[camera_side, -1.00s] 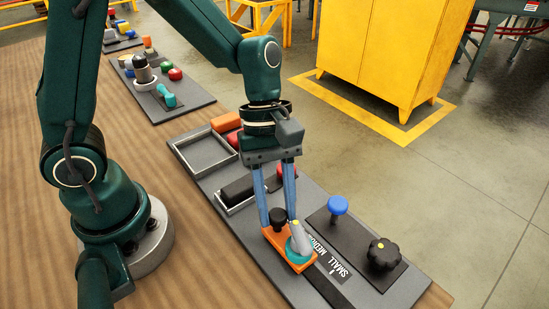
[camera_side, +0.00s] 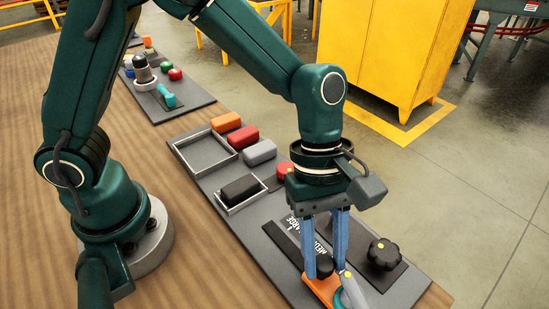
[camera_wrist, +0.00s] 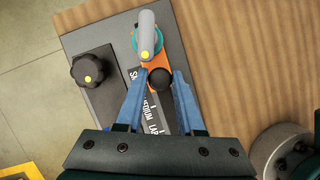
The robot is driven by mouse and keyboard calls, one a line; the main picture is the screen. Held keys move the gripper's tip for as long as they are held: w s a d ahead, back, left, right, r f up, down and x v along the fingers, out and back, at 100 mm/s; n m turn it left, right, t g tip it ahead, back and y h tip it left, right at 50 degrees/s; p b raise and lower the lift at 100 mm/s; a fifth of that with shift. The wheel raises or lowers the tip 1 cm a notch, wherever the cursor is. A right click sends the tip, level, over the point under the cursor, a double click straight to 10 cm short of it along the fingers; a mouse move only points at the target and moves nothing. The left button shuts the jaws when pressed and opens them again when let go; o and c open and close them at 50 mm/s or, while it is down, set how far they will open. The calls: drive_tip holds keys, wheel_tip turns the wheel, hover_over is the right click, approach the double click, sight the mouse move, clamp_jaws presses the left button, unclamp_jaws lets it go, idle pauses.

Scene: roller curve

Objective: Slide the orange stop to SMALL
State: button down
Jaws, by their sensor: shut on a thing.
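The orange stop (camera_side: 318,288) is a flat block with a black knob (camera_side: 323,266) and a teal clamp with a grey lever (camera_side: 349,287). It sits at the front end of the dark scale strip, beside the SMALL end. In the wrist view the stop (camera_wrist: 156,63) lies at the top of the strip, and its knob (camera_wrist: 160,79) is between my fingers. My gripper (camera_side: 326,268) is shut on the knob. The labels MEDIUM and LARGE (camera_side: 298,226) show. SMALL is mostly hidden by my finger and the stop; only its first letters show in the wrist view.
A black lobed knob (camera_side: 384,255) stands on a dark plate to the right. A red button (camera_side: 285,169), a black block in a small tray (camera_side: 240,187), and an empty tray (camera_side: 205,152) with coloured blocks beside it lie farther back. The panel's front edge is close to the stop.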

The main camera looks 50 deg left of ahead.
drive_tip(key=shift+w+d, duration=0.1)
drive_tip(key=shift+d, duration=0.15)
drive_tip(key=c, duration=0.5)
unclamp_jaws()
drive_tip(key=shift+c, duration=0.2)
drive_tip(key=shift+a, duration=0.1)
drive_tip(key=shift+r, duration=0.1)
drive_tip(key=shift+v, duration=2.5)
